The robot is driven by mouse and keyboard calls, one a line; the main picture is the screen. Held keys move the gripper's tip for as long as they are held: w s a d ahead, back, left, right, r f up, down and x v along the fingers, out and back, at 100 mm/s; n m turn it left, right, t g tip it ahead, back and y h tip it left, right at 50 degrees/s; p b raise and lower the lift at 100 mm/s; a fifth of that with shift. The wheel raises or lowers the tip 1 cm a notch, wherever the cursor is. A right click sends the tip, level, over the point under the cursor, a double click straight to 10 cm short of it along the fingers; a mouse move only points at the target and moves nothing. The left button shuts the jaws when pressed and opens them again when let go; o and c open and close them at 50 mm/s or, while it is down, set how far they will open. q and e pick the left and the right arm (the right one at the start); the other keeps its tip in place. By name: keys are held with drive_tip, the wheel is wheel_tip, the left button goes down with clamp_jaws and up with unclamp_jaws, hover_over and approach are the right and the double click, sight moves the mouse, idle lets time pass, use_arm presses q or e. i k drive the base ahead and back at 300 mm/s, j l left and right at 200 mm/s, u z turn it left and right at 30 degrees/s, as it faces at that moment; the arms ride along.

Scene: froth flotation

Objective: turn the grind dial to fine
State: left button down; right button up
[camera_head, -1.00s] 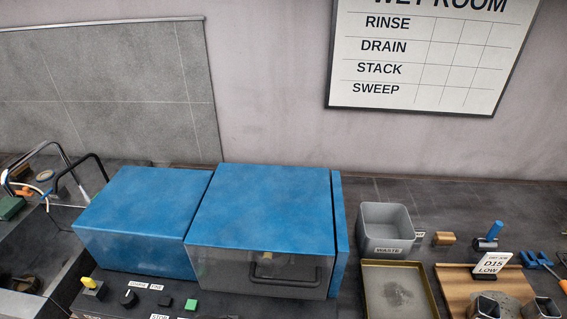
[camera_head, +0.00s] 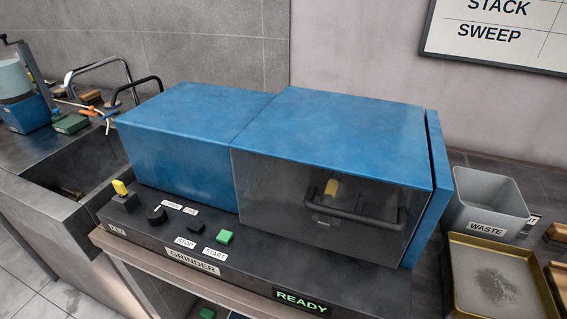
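The grinder (camera_head: 190,125) is a blue box machine with a clear dark front cover and a black handle. Its front panel (camera_head: 260,251) carries a black round dial (camera_head: 156,214) with a white pointer mark. Two small labels sit just right of the dial, a coarse label (camera_head: 171,205) and a fine label (camera_head: 190,211), both hard to read. Which setting the pointer marks is too small to tell. Neither of my grippers is in view.
Near the dial are a yellow switch (camera_head: 121,188), a black stop button (camera_head: 196,228) and a green start button (camera_head: 225,237). A display reads READY (camera_head: 301,303). A grey waste bin (camera_head: 489,204) and a yellow-rimmed tray (camera_head: 452,262) stand right. A sink (camera_head: 62,172) lies left.

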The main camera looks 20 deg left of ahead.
sight(157, 215)
drive_tip(key=u, duration=1.5)
drive_tip(key=i+j+z, duration=0.15)
drive_tip(key=j, duration=0.15)
drive_tip(key=i+j+z, duration=0.25)
drive_tip(key=j, duration=0.35)
drive_tip(key=i+j+z, duration=0.1)
drive_tip(key=j, duration=0.2)
drive_tip(key=i, duration=0.05)
